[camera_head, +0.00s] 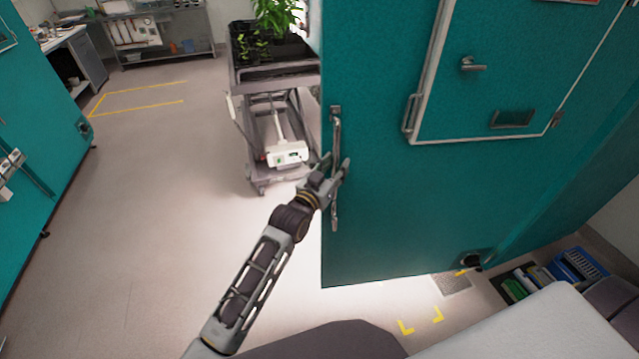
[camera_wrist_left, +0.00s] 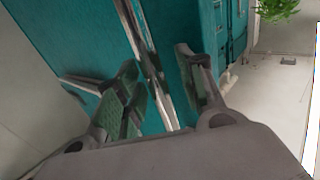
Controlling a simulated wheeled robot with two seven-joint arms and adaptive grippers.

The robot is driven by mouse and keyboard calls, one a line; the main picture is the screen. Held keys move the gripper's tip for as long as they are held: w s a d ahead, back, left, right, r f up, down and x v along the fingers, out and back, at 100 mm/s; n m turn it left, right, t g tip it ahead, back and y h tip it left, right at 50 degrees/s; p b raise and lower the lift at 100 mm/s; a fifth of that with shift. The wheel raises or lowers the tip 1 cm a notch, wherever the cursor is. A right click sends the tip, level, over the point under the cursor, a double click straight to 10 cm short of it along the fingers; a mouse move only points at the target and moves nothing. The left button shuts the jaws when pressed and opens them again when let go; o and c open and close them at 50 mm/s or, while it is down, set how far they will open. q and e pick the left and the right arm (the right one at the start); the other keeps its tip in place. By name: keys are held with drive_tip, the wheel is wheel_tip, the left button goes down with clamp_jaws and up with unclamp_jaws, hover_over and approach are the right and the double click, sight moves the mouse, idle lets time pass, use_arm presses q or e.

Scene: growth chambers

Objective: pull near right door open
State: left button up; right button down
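The near right door (camera_head: 385,230) is a large teal panel on the right of the head view, with a small framed hatch in it. Its free edge faces left; I cannot tell how far it stands ajar. A long upright metal handle (camera_head: 336,212) runs along that edge. My left gripper (camera_head: 336,170) is at the handle's middle, with one finger on each side of the bar. In the left wrist view the handle (camera_wrist_left: 148,65) passes between the two spread fingers (camera_wrist_left: 160,90), with gaps showing beside it. My right gripper is not in view.
A grey cart (camera_head: 275,85) with potted plants stands behind the door's free edge. Another teal unit (camera_head: 35,150) is at the left. Blue and green crates (camera_head: 575,268) sit on the floor at lower right. The floor (camera_head: 150,220) between is clear.

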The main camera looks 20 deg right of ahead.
use_arm(q)
drive_tip(key=v, duration=1.1)
drive_tip(key=shift+s+a, duration=0.2)
drive_tip(key=shift+a, duration=0.1)
idle(0.5)
